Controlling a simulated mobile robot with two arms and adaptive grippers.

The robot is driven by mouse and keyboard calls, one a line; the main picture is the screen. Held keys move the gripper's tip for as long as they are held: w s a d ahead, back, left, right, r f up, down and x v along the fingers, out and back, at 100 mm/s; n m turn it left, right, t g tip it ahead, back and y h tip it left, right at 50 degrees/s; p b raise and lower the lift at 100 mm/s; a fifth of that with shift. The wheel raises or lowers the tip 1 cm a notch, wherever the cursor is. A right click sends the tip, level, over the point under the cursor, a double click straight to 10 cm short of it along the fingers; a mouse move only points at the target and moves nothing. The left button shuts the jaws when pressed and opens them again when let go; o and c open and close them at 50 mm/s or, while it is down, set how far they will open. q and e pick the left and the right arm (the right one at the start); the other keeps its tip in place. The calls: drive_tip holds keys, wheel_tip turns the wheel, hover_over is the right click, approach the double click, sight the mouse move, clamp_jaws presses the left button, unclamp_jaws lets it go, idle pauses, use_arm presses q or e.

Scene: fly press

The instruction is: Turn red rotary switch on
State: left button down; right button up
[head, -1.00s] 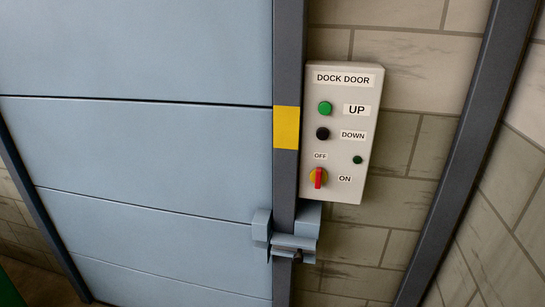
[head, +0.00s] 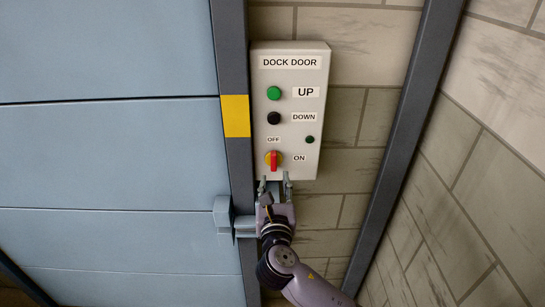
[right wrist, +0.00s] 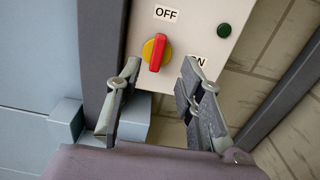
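The red rotary switch (head: 274,161) has a red handle on a yellow round base, low on the grey DOCK DOOR control box (head: 312,165). Its handle stands near upright, toward the OFF label above; the ON label is to its right. In the right wrist view the switch (right wrist: 157,52) lies ahead of the fingers, near the gap between them. My right gripper (head: 274,181) is open and empty just below the switch, its fingertips near the box's lower edge. It also shows in the right wrist view (right wrist: 160,75). My left gripper is not in view.
Above the switch are a green UP button (head: 274,93) and a black DOWN button (head: 274,118). A small dark green lamp (head: 310,139) is at the right. A grey post (head: 232,70) and blue latch bracket (head: 223,215) stand left of the box, beside the blue door (head: 110,150).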

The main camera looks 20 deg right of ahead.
sight(274, 160)
drive_tip(key=p+x, duration=0.1)
drive_tip(key=x, duration=0.9)
drive_tip(key=shift+p, duration=0.3)
clamp_jaws()
